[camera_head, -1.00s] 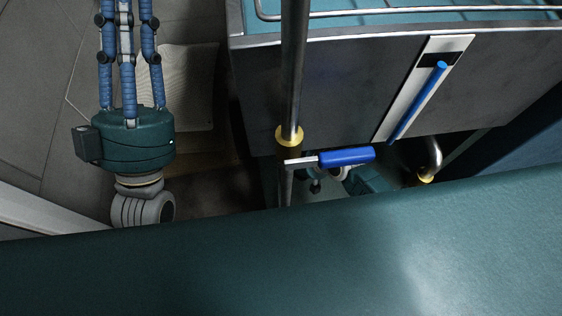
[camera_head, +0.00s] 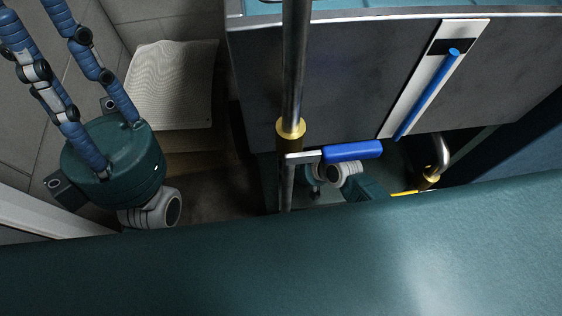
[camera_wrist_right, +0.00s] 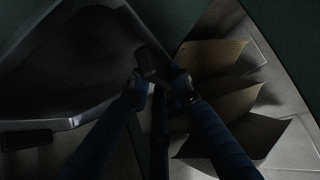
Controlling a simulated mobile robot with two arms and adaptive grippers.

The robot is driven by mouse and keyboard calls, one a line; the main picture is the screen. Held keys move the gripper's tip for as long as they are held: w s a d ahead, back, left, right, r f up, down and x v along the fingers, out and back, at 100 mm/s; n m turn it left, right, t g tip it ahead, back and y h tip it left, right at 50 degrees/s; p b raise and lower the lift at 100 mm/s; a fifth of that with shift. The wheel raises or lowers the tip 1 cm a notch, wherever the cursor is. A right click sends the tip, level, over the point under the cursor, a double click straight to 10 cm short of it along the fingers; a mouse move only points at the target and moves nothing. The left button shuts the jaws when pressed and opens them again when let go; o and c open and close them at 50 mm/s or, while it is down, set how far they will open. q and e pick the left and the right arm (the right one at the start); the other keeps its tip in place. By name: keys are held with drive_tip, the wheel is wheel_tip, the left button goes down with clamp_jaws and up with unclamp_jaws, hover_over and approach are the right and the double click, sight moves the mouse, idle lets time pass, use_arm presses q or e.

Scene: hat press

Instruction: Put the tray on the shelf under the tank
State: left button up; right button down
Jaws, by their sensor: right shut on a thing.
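The tank (camera_head: 310,85) is a dark grey box at upper right in the head view, with a blue level bar (camera_head: 425,98) on a white strip. The shelf under it cannot be made out. The tray is not visible in the head view.
A vertical metal pipe (camera_head: 295,65) with a blue-handled valve (camera_head: 352,151) stands before the tank. Brown panels (camera_wrist_right: 228,95) stand beside the tray. The floor between gripper and pipe looks clear.

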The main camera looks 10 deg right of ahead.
drive_tip(key=shift+f, duration=0.15)
drive_tip(key=c, duration=1.6)
unclamp_jaws()
